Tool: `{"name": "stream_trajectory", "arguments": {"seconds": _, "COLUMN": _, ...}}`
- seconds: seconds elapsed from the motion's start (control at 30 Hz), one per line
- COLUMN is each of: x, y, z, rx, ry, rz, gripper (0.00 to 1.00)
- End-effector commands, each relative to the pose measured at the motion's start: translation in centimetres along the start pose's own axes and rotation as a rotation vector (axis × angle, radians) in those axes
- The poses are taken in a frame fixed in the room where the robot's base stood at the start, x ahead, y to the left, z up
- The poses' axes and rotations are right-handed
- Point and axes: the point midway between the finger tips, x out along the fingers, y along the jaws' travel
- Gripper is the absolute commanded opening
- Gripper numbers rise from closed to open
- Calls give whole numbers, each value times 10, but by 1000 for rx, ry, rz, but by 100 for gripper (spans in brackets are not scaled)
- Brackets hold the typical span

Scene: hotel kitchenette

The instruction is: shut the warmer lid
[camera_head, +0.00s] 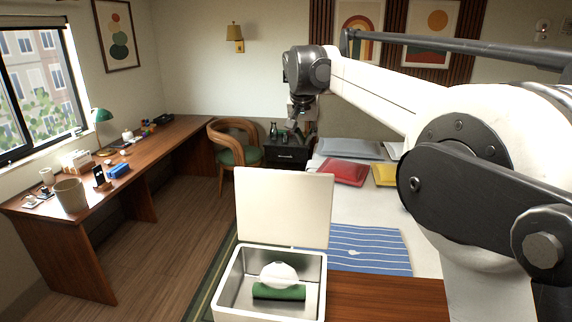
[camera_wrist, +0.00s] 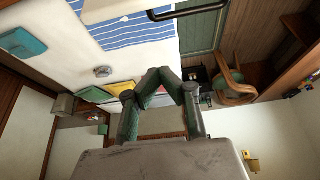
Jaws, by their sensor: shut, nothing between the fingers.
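The warmer is a white box (camera_head: 318,290) with a metal inside, at the bottom centre of the head view. Its cream lid (camera_head: 284,205) stands open, upright at the box's far side. A green roll (camera_head: 279,292) and a white rounded thing (camera_head: 279,272) lie inside. My gripper (camera_head: 298,128) hangs from the arm, well above and beyond the lid in the picture. In the wrist view my gripper (camera_wrist: 160,74) has its fingertips together, with nothing between them.
The warmer stands by a wooden surface (camera_head: 375,298) at the foot of the bed. A blue striped cloth (camera_head: 365,250) lies behind it, with red (camera_head: 343,172) and yellow (camera_head: 384,175) cushions farther back. A long desk (camera_head: 150,165) runs along the left; the floor (camera_head: 185,230) between is clear.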

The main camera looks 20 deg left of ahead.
Motion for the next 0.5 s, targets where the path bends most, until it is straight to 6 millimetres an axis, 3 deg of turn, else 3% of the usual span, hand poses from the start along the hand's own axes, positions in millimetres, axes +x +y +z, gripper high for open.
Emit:
{"name": "stream_trajectory", "arguments": {"seconds": 0.1, "x": 12, "y": -33, "z": -6, "rx": -9, "ry": -7, "rz": 0, "gripper": 0}}
{"name": "stream_trajectory", "arguments": {"seconds": 0.2, "x": 19, "y": -49, "z": -8, "rx": -12, "ry": -10, "rz": 0, "gripper": 0}}
{"name": "stream_trajectory", "arguments": {"seconds": 0.5, "x": 38, "y": -59, "z": -8, "rx": -12, "ry": -11, "rz": 1, "gripper": 0}}
